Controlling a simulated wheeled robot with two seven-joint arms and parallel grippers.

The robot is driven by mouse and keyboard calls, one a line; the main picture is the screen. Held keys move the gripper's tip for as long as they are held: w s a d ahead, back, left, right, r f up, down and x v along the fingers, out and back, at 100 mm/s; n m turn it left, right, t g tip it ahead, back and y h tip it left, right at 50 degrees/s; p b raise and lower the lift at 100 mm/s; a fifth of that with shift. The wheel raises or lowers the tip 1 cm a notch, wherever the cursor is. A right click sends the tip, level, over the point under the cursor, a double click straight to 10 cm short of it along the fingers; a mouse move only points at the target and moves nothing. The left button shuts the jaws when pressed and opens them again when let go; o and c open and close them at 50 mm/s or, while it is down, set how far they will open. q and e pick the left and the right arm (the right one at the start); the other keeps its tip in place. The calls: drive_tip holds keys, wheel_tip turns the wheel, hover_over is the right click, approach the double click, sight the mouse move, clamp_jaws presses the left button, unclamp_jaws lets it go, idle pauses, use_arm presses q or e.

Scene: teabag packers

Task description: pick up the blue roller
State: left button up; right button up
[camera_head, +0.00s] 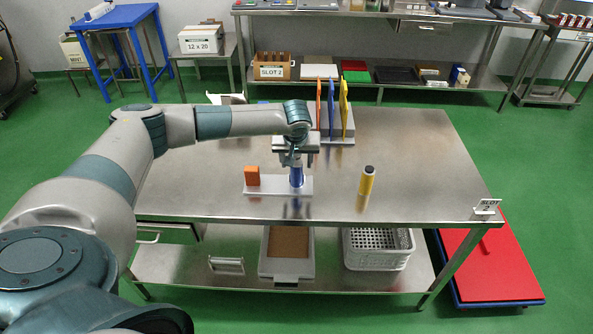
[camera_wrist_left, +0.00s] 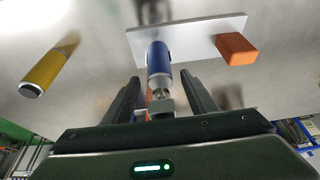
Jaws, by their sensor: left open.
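The blue roller (camera_head: 297,177) stands upright on a pale flat plate (camera_head: 271,189) on the steel table. In the left wrist view the blue roller (camera_wrist_left: 158,62) shows with its metal tip between the two fingers. My left gripper (camera_head: 296,160) is above the roller, pointing down, with its upper end between the fingers. In the wrist view the left gripper (camera_wrist_left: 160,92) is open, with a gap on each side of the roller. My right gripper is not in view.
An orange block (camera_head: 252,176) stands on the plate left of the roller. A yellow cylinder (camera_head: 366,180) stands on the table to the right. A rack with upright orange, blue and yellow boards (camera_head: 343,108) stands behind.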

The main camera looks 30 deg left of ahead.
use_arm(q)
drive_tip(key=shift+f, duration=0.15)
idle(0.3)
clamp_jaws()
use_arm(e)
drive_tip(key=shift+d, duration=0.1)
use_arm(q)
drive_tip(key=shift+w+b, duration=0.1)
drive_tip(key=shift+b, duration=0.7)
use_arm(e)
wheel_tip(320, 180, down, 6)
drive_tip(key=b, duration=0.4)
use_arm(q)
drive_tip(key=s+d+b, duration=0.1)
drive_tip(key=s+d, duration=0.8)
drive_tip(key=s, duration=0.6)
drive_tip(key=shift+s+d+r+b, duration=0.2)
drive_tip(key=shift+b, duration=0.2)
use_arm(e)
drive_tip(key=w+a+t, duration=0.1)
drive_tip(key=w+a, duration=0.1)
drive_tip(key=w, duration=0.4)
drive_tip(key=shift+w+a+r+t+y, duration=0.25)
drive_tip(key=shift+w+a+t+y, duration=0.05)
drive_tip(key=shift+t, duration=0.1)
